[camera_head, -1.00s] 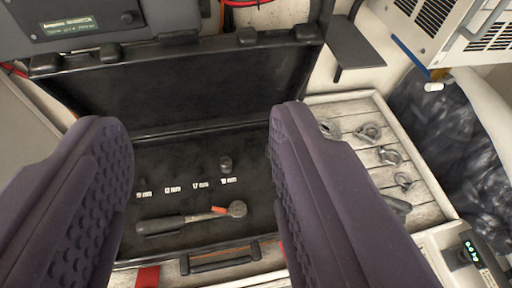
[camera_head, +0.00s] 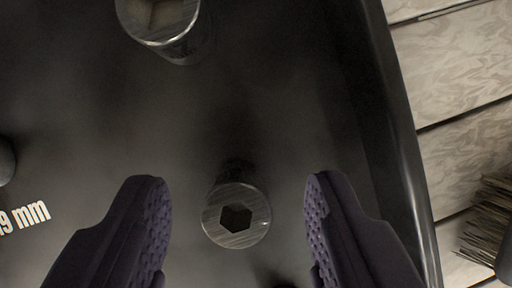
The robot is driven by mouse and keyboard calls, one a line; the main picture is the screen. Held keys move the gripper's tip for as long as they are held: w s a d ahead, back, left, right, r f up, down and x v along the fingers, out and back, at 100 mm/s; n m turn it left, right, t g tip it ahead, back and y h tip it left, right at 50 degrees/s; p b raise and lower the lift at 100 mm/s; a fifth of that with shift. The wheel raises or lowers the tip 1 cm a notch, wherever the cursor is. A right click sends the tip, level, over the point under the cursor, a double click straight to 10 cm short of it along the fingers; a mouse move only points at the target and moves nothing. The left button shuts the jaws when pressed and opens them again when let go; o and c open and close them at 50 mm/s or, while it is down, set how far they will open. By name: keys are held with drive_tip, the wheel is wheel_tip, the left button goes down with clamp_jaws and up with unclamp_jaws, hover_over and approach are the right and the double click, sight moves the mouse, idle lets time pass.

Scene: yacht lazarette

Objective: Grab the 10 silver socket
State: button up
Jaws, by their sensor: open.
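A silver socket (camera_head: 237,215) with a dark hexagonal opening stands on the black case floor (camera_head: 90,110). My gripper (camera_head: 238,235) is open, with one purple finger on each side of this socket and visible gaps to both. No size mark can be read on the socket. A second, larger silver socket (camera_head: 160,18) stands farther up, partly cut off by the top edge. A white label (camera_head: 24,217) at the left edge reads "9 mm", with its start cut off.
The raised black case wall (camera_head: 402,140) runs down the right side, close to my right finger. Beyond it are pale wooden planks (camera_head: 465,70) and a bristle brush (camera_head: 490,215). A dark rounded thing (camera_head: 4,160) shows at the left edge.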

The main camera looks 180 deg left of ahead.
drive_tip(key=shift+x, duration=1.2)
drive_tip(key=shift+r, duration=0.15)
clamp_jaws()
drive_tip(key=shift+r, duration=0.1)
